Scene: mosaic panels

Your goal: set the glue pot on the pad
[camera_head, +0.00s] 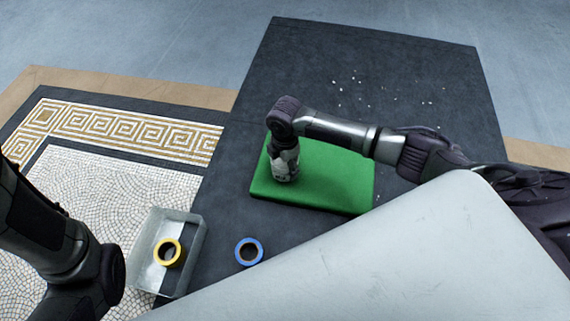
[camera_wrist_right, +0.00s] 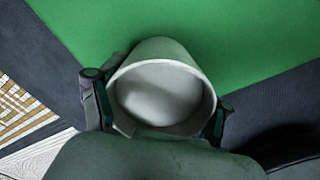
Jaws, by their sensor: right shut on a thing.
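The glue pot (camera_wrist_right: 163,105) is a pale, round, open-topped cup in the right wrist view. It sits between the two fingers of my right gripper (camera_head: 285,170), which is shut on it. In the head view this gripper points down over the left part of the green pad (camera_head: 335,178) and hides most of the pot. The pad also fills the upper part of the right wrist view (camera_wrist_right: 240,35). I cannot tell whether the pot's base touches the pad. My left arm is at the lower left; its gripper is out of view.
A clear-walled tray (camera_head: 196,250) holding a yellow ring-shaped roll (camera_head: 167,253) stands at the lower left. A blue ring-shaped roll (camera_head: 249,251) lies beside it on the dark surface (camera_head: 300,65). Small pale chips are scattered behind the pad. A mosaic panel (camera_head: 110,185) lies left.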

